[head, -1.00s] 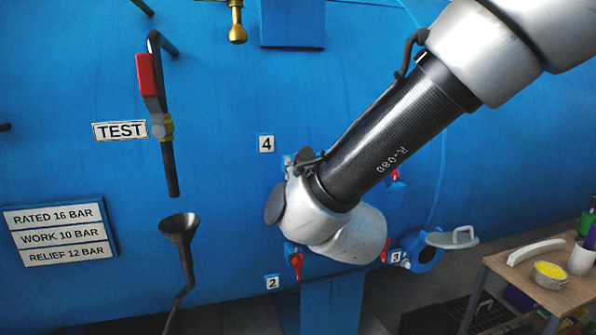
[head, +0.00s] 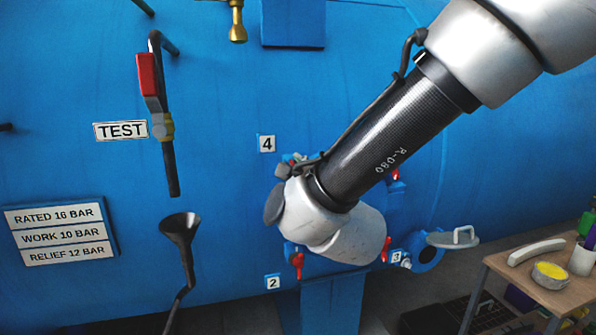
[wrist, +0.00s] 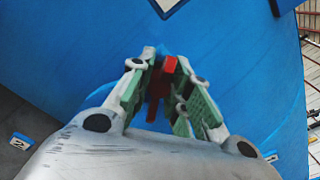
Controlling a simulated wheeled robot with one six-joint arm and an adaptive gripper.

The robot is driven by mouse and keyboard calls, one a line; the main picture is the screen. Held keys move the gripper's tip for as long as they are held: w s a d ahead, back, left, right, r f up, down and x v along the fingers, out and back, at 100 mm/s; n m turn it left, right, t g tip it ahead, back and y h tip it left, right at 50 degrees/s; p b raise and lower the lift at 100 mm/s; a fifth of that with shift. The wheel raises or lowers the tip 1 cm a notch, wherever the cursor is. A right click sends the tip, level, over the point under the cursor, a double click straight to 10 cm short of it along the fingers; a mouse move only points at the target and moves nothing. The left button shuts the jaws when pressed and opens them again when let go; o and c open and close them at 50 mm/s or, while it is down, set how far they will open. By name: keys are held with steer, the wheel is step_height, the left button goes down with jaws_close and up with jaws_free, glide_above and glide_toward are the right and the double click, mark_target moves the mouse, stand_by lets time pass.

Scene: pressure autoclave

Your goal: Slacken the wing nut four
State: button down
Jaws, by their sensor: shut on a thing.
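Wing nut four is the red piece (wrist: 158,86) between the green-padded fingers of my gripper (wrist: 155,92) in the wrist view. The fingers are shut on it, one on each side, and cover part of it. In the head view my arm's wrist hides most of the nut and the gripper. Small parts of the gripper (head: 295,160) show just below the white label 4 (head: 267,144) on the blue vessel.
Other red wing nuts show by label 2 (head: 299,264), by label 3 (head: 386,250) and at the right (head: 396,175). A TEST pipe with a red-handled valve (head: 148,75) and a funnel (head: 180,226) stand left. A wooden table (head: 500,268) is at the right.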

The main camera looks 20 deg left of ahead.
steer(key=n, duration=0.5)
steer(key=shift+f+n, duration=0.15)
steer(key=shift+n, duration=0.15)
steer(key=n, duration=0.6)
steer(key=shift+s+f, duration=0.1)
steer(key=n, duration=0.5)
steer(key=shift+f+n, duration=0.1)
steer(key=shift+n, duration=0.3)
steer(key=n, duration=0.5)
steer(key=shift+f, duration=0.1)
steer(key=shift+n, duration=0.3)
steer(key=c, duration=1.6)
jaws_free()
steer(key=v, duration=1.2)
